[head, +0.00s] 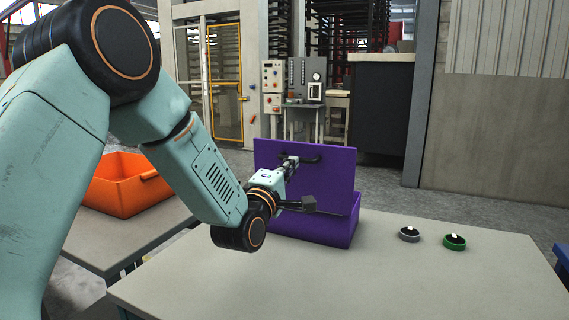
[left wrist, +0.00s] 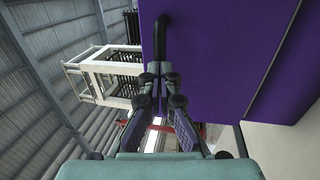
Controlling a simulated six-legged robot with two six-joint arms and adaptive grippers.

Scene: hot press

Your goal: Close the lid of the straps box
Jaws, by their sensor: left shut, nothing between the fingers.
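The purple straps box (head: 322,229) stands on the light table. Its purple lid (head: 330,180) is open and raised nearly upright, with a black handle (head: 310,159) on its face. My left gripper (head: 288,160) is in front of the lid, close to the handle. In the left wrist view the gripper (left wrist: 161,72) has its fingertips together with nothing between them, just below the black handle (left wrist: 162,35). Whether the fingertips touch the lid or handle I cannot tell. My forearm hides part of the box's left side. My right gripper is out of view.
A grey strap ring (head: 409,235) and a green strap ring (head: 454,242) lie on the table (head: 400,285) right of the box. An orange bin (head: 120,190) sits on another table at left. The table's front right is clear.

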